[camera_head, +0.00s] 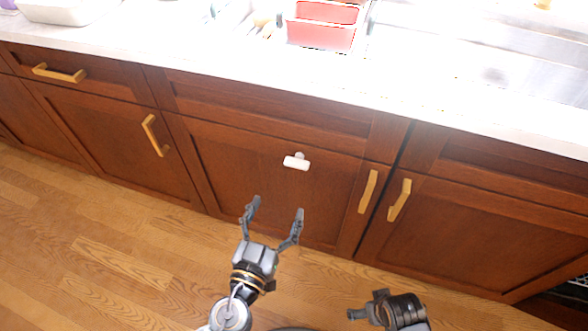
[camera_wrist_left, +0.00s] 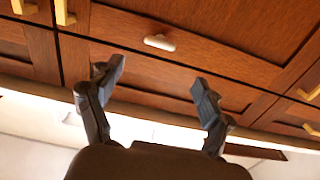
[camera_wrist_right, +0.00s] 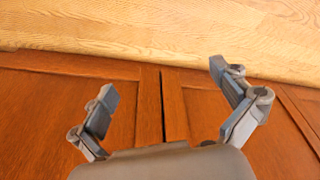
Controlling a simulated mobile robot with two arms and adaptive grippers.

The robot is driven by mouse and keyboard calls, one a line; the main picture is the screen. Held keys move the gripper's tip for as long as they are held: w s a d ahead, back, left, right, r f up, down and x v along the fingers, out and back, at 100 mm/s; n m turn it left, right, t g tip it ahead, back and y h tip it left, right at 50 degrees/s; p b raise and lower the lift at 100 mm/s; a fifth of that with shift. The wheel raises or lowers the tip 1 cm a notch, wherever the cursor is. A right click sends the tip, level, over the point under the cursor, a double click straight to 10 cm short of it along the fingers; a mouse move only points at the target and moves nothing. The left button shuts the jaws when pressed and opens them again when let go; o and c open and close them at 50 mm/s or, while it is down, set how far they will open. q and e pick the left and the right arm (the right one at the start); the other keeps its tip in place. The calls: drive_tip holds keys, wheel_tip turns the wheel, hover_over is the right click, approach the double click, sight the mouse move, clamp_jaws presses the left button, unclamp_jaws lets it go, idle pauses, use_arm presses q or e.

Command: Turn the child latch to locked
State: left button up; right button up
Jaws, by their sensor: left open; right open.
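The child latch (camera_head: 297,162) is a small white piece on the brown cabinet front, high on the middle door. Its wide bar lies nearly level, with a small knob above it. It also shows in the left wrist view (camera_wrist_left: 159,42), beyond the fingers and between them. My left gripper (camera_head: 275,212) is open and empty, below the latch and apart from it; its fingers also show in the left wrist view (camera_wrist_left: 158,80). My right gripper (camera_head: 362,304) is at the lower right in the head view, partly cut off; in the right wrist view (camera_wrist_right: 163,85) it is open and empty.
Brass handles (camera_head: 368,191) and (camera_head: 399,200) stand out from the doors right of the latch. Another handle (camera_head: 155,135) is to its left. A white counter (camera_head: 200,60) overhangs above, with a red container (camera_head: 320,36) on it. The wooden floor (camera_head: 130,240) is clear.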

sight(295, 168)
use_arm(q)
drive_tip(key=p+x, duration=0.2)
drive_tip(key=x, duration=0.8)
drive_tip(key=shift+w+d+p, duration=0.15)
drive_tip(key=shift+w+p, duration=0.25)
drive_tip(key=shift+w+d, duration=0.15)
drive_tip(key=shift+w, duration=0.4)
use_arm(e)
drive_tip(key=s+f, duration=0.5)
drive_tip(key=f, duration=0.5)
drive_tip(key=shift+d+g, duration=0.35)
drive_tip(key=shift+g, duration=0.05)
drive_tip(key=shift+s, duration=0.1)
use_arm(q)
drive_tip(key=shift+f, duration=0.1)
drive_tip(key=c, duration=1.2)
